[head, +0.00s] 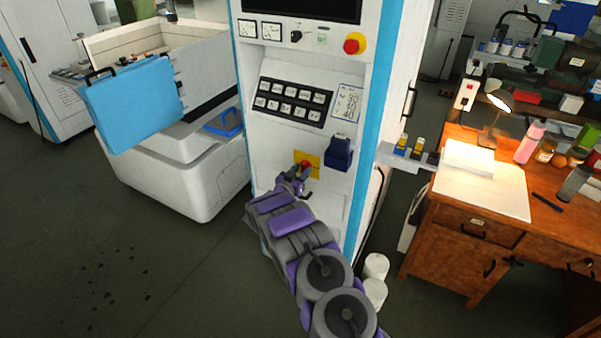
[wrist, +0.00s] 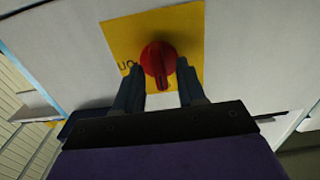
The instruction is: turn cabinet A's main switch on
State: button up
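The main switch is a red rotary knob (head: 306,164) on a yellow plate (head: 316,172), low on the front of a white cabinet (head: 264,155) with blue edges. No letter naming the cabinet is readable. In the wrist view the knob (wrist: 158,58) shows large, with its grip bar pointing down the picture. Dark lettering, seemingly upside down, is on the plate's left part. My gripper (head: 300,173) is at the switch. In the wrist view my gripper (wrist: 158,68) is open, one finger on each side of the knob. I cannot tell whether the fingers touch it.
A dark blue box (head: 339,153) sits on the panel just right of the switch. Above are black buttons (head: 293,102) and a red emergency stop (head: 354,43). A wooden desk (head: 461,225) stands right, white canisters (head: 375,267) near its foot. The floor at left is clear.

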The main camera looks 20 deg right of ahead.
grip_shut()
jog(key=shift+r+m, duration=0.1)
jog(key=shift+m, duration=0.2)
dwell(0.3)
jog(key=shift+m+p, duration=0.85)
jog(key=shift+m, duration=0.05)
jog(key=m+p, duration=0.1)
jog(key=m, duration=0.1)
jog(key=shift+m, duration=0.3)
jog(key=m, duration=0.6)
jog(key=shift+s+d+f, duration=0.1)
jog(key=shift+s+f, duration=0.05)
jog(key=shift+f, duration=0.05)
jog(key=m, duration=0.3)
jog(key=shift+f, duration=0.1)
jog(key=shift+s+d+f+m+b, duration=0.1)
jog(key=shift+m+b, duration=0.35)
jog(key=shift+m, duration=0.5)
jog(key=shift+f+m+b, duration=0.1)
jog(key=shift+m+b, duration=0.35)
jog(key=shift+m, duration=0.5)
